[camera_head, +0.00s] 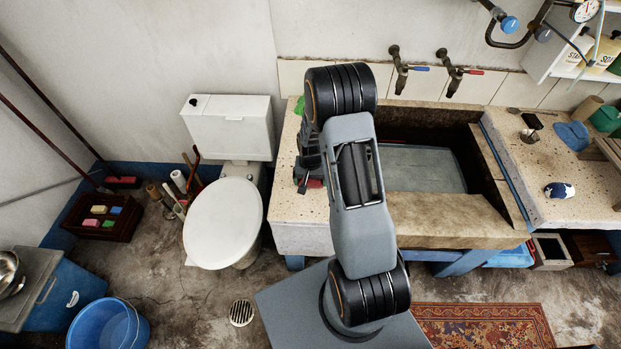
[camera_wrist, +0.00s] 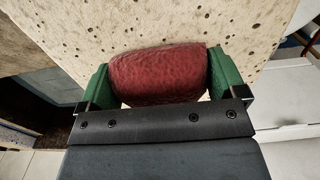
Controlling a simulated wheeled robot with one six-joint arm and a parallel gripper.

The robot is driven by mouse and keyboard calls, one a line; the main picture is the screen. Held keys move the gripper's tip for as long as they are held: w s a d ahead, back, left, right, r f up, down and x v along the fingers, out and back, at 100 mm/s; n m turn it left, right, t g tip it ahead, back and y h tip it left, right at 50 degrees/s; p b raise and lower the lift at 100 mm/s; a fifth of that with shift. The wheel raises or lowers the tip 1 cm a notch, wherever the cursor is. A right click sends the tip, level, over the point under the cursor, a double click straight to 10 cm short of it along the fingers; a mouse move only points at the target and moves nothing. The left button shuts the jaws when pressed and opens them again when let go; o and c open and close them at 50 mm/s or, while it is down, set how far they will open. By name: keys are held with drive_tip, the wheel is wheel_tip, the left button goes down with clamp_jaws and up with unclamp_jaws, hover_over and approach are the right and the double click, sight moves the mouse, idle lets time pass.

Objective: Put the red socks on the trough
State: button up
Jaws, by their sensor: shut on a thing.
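The red socks (camera_wrist: 160,72) are a dark red rounded bundle between the green fingers of my gripper (camera_wrist: 158,80) in the wrist view. My gripper is shut on them, over the speckled stone ledge of the trough (camera_wrist: 225,25). I cannot tell whether the bundle touches the stone. In the head view the trough (camera_head: 430,220) is at the centre right, and my arm hides part of its left side. A small bit of red (camera_head: 314,183) shows at my gripper on the left ledge; most of the socks are hidden there.
A white toilet (camera_head: 222,222) stands left of the trough. Two taps (camera_head: 399,70) are on the wall behind the basin. A blue and white object (camera_head: 559,190) and a blue cloth (camera_head: 573,135) lie on the right ledge. A blue bucket (camera_head: 107,325) stands at lower left.

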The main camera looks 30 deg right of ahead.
drive_tip(key=shift+f+b, duration=0.3)
drive_tip(key=o, duration=0.7)
drive_tip(key=shift+r+p, duration=0.5)
wheel_tip(320, 180, up, 11)
drive_tip(key=shift+r+b, duration=0.2)
drive_tip(key=shift+b, duration=0.9)
drive_tip(key=shift+s+a+r+n+t, duration=0.9)
drive_tip(key=shift+s+a+r, duration=0.65)
drive_tip(key=shift+s+r, duration=1.15)
drive_tip(key=shift+s+a+r+n+t, duration=0.55)
drive_tip(key=shift+s+a+r+n, duration=0.75)
drive_tip(key=shift+s+r, duration=1.3)
drive_tip(key=shift+s+a+r+n+t, duration=0.8)
drive_tip(key=shift+s+a+r, duration=0.95)
drive_tip(key=shift+s+r, duration=0.95)
drive_tip(key=shift+f, duration=0.1)
